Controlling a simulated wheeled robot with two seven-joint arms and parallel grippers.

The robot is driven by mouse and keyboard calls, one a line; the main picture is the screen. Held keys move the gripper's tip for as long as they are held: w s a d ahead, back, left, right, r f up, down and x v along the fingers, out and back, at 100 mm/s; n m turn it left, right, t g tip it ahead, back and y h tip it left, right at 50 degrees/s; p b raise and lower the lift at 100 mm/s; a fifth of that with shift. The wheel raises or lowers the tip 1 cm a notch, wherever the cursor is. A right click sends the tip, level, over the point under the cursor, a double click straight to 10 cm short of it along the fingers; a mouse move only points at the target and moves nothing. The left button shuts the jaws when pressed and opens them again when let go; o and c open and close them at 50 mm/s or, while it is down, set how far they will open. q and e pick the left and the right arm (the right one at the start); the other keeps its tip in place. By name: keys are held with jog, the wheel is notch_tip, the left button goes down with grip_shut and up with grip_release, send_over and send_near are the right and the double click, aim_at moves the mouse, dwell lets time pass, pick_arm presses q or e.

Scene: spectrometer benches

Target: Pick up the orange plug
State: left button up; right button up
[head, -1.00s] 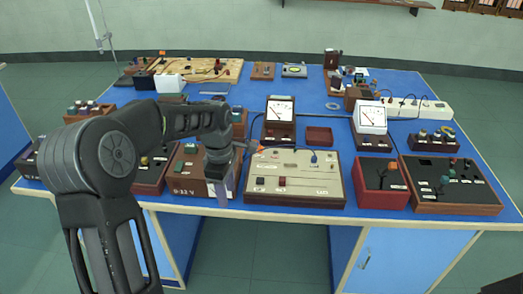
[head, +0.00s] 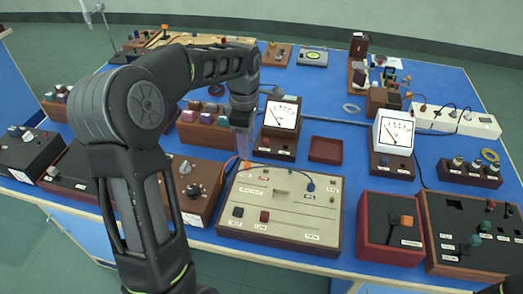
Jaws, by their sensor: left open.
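The orange plug (head: 247,164) sits at the back left corner of the cream panel board (head: 270,220), with an orange lead beside it. My left gripper (head: 243,154) points down just above and slightly behind the plug. Its jaws are open, and its pale fingers partly cover the area around the plug. I cannot tell whether the fingers touch the plug. A blue plug (head: 311,186) on a dark lead sits further right on the same board. My right gripper does not show.
Meters (head: 281,114) and (head: 393,135) stand behind the board, with a dark red tray (head: 325,150) between them. A red-walled box (head: 391,232) with an orange knob stands at the right. A brown box with a black dial (head: 192,191) is close on the left. Blue tabletop shows between them.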

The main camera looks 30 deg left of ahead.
aim_at(247, 164)
pick_arm(q)
jog(key=shift+w+r, duration=0.1)
jog(key=shift+w, duration=0.05)
jog(key=shift+s, duration=0.2)
jog(key=shift+f, duration=1.3)
jog(key=shift+f, duration=0.1)
jog(key=shift+f+p, duration=0.3)
jog(key=shift+p, duration=0.05)
notch_tip(247, 164, down, 4)
jog(key=shift+s+r+p, duration=0.15)
jog(key=shift+r+p, duration=0.05)
jog(key=shift+p, duration=0.3)
jog(key=shift+f, duration=0.4)
